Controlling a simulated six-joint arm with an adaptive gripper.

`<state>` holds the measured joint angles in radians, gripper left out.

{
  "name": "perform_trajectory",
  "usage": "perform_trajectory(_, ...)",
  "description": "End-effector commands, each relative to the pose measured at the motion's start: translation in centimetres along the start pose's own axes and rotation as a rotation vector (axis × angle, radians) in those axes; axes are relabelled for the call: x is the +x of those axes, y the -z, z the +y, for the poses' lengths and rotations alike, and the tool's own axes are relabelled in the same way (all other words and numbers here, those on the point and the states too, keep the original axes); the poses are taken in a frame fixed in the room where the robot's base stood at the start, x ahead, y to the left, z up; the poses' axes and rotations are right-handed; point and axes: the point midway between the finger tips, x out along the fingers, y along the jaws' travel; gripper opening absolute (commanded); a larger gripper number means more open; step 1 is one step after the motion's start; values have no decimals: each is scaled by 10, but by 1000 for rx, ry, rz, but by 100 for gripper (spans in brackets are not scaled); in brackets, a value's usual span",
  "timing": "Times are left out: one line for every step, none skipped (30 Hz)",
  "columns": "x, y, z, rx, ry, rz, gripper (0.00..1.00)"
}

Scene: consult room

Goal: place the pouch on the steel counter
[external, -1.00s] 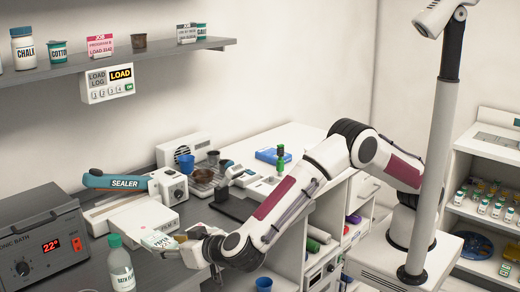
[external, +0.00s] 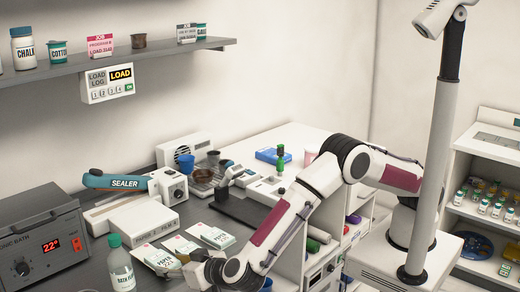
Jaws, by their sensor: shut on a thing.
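Three white paper pouches lie in a row on the dark steel counter (external: 215,263) in front of a white box. The left pouch (external: 158,256) is closest to my gripper (external: 180,271). The middle pouch (external: 180,246) and right pouch (external: 211,235) lie flat behind my wrist. My gripper is low over the counter, shut on the left pouch's near end. The fingertips are small and partly hidden by my wrist, and I cannot tell whether the held pouch fully touches the counter.
A green-capped bottle (external: 120,265) stands just left of the held pouch. A white box (external: 143,217) and the sealer (external: 125,181) are behind. The bath unit (external: 40,245) is at far left.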

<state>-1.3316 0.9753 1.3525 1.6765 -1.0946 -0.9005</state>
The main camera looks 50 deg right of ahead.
Motion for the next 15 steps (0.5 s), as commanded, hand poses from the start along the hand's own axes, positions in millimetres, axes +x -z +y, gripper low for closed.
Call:
perform_trajectory(2, -5, 0, -2, 0, 0, 24)
perform_trajectory(3, -7, 0, -2, 0, 0, 24)
perform_trajectory(4, -9, 0, -1, 1, 1, 24)
perform_trajectory(4, -10, 0, -1, 1, 1, 24)
perform_trajectory(4, -11, 0, 0, 1, 1, 24)
perform_trajectory(5, -11, 0, 0, 1, 1, 24)
perform_trajectory(5, -11, 0, 0, 1, 1, 24)
perform_trajectory(5, -11, 0, 0, 1, 1, 24)
perform_trajectory(5, -11, 0, 0, 1, 1, 24)
perform_trajectory(5, -11, 0, 0, 1, 1, 24)
perform_trajectory(5, -11, 0, 0, 1, 1, 24)
perform_trajectory(5, -11, 0, 0, 1, 1, 24)
perform_trajectory(5, -11, 0, 0, 1, 1, 24)
perform_trajectory(5, -11, 0, 0, 1, 1, 24)
perform_trajectory(5, -12, 0, 0, 1, 1, 24)
